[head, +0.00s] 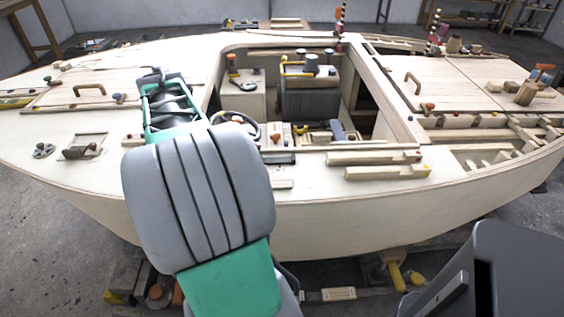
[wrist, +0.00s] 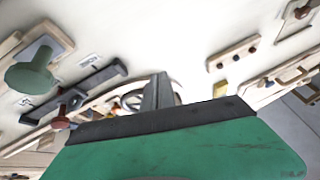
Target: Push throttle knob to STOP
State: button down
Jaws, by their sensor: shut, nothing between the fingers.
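I cannot tell for sure which part is the throttle knob, and no STOP marking can be read. In the wrist view, a green round knob (wrist: 30,76) stands on a wooden plate at the far left. A red-brown knob (wrist: 70,98) sits below a dark slotted bar (wrist: 92,88) with small labels beside it. My gripper (wrist: 160,80) is shut and empty, its dark fingers pointing up at the picture's middle, right of both knobs. In the head view my arm reaches over the near left hull side. An orange-topped lever (head: 232,60) stands inside the cockpit.
A steering wheel (head: 236,124) lies just right of my arm at the cockpit's near left corner. Wooden blocks (head: 378,158) lie along the near deck edge. A grab handle (head: 90,88) rises from the left deck. The pale deck (head: 60,130) has bare stretches at left.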

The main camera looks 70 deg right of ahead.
jog(key=s+d+f+m+h+b, duration=0.1)
jog(key=s+d+f+m, duration=0.15)
jog(key=d, duration=0.35)
jog(key=s+d+f+m+b, duration=0.2)
jog(key=d+f, duration=0.2)
jog(key=d, duration=0.2)
jog(key=m+g+h+b, duration=0.2)
jog(key=m+b, duration=0.1)
jog(key=m, duration=0.2)
send_near(278, 139)
jog(key=x, duration=0.2)
jog(key=b+x, duration=0.1)
jog(key=x, duration=0.1)
jog(key=s+x, duration=0.1)
jog(key=x, duration=0.1)
jog(key=shift+a+f, duration=0.25)
jog(key=shift+a, duration=0.05)
jog(key=shift+w+d+f, duration=0.1)
jog(key=shift+d+f, duration=0.2)
jog(key=shift+f, duration=0.05)
jog(key=shift+w, duration=0.1)
